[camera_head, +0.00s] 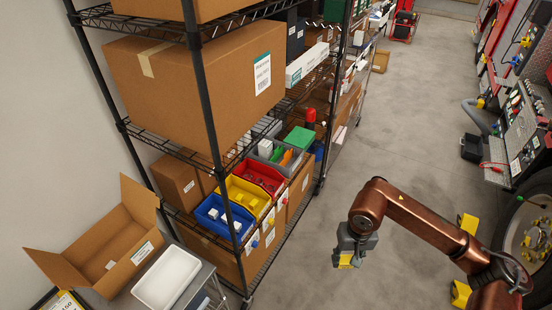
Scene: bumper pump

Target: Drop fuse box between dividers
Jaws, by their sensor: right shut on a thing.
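My right gripper (352,246) hangs over the open floor in the middle of the view, to the right of the shelving. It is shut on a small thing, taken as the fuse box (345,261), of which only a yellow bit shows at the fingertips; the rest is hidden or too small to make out. On the lower shelf stand a blue bin (223,219), a yellow bin (243,196), a red bin (262,178) and a grey bin (291,165) with small items. I cannot make out dividers clearly. My left gripper is not in view.
The black wire rack (210,130) holds large cardboard boxes (200,85). At lower left are an open cardboard box (105,249) and a white tray (166,278) on a grey cart. A vehicle wheel (530,232) is at right. The concrete floor between is clear.

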